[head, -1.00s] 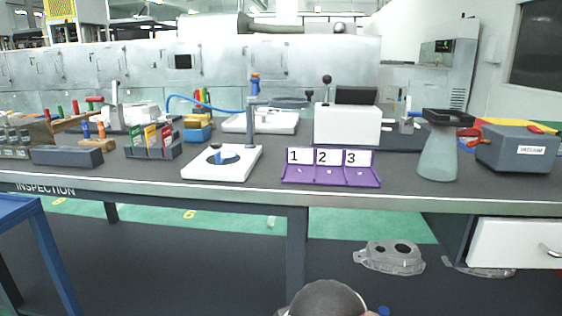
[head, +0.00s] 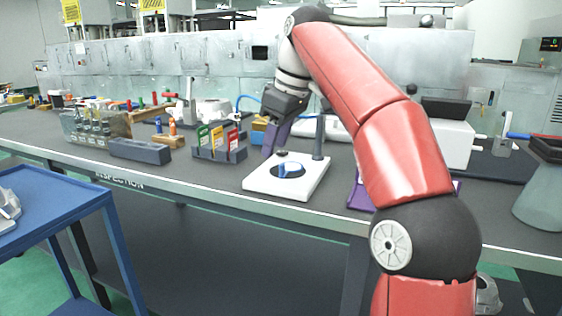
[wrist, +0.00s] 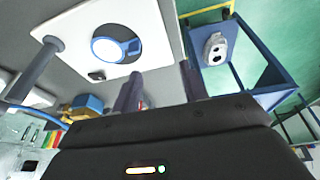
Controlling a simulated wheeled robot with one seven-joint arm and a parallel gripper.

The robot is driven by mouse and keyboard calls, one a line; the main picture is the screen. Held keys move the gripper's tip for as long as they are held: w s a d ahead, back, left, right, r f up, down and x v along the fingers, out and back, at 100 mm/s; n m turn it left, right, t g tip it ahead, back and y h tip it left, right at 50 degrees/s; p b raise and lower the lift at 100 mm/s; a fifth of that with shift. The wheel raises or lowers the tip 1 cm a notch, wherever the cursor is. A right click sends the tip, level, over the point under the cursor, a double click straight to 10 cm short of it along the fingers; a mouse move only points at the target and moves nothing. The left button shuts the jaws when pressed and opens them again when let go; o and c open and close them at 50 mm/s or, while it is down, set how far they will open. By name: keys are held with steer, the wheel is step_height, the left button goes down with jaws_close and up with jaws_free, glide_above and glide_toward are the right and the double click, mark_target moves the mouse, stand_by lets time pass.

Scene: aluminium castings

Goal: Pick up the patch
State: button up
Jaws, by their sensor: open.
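My gripper (wrist: 160,84) is open, with its two dark purple fingers apart and nothing seen between them. In the head view it hangs above the bench (head: 215,178), over the back left of a white square stand (head: 257,184). The stand also shows in the wrist view (wrist: 158,40), with a dark round opening and a blue ring (wrist: 133,47) in it. The purple tray (head: 358,196), numbered 1, 2, 3 in the earlier view, is mostly hidden behind my arm. I cannot make out which thing is the patch; small pale pieces lay in that tray earlier.
A rack of coloured cards (head: 220,152) and a dark grey block (head: 140,151) stand left of the white stand. The stand's upright post (head: 319,140) is close to my gripper. A blue cart (head: 75,205) is at the left front.

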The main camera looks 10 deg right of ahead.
mark_target(283, 164)
steer(key=shift+n+y, duration=0.4)
steer(key=shift+y, duration=0.2)
steer(key=shift+w+d+f, duration=0.2)
steer(key=shift+w+d, duration=0.4)
steer(key=shift+d, duration=0.25)
steer(key=shift+w+d+f, duration=0.15)
steer(key=shift+w+d, duration=0.45)
steer(key=shift+d, duration=0.25)
steer(key=shift+d+b+x, duration=0.2)
steer(key=shift+b+x, duration=0.15)
steer(key=shift+x, duration=1)
steer(key=shift+d+b+x, duration=0.2)
steer(key=shift+b+x, duration=0.1)
steer(key=shift+x, duration=1.05)
steer(key=shift+s+f, duration=0.1)
steer(key=shift+s, duration=0.05)
steer(key=shift+c, duration=0.2)
jaws_close()
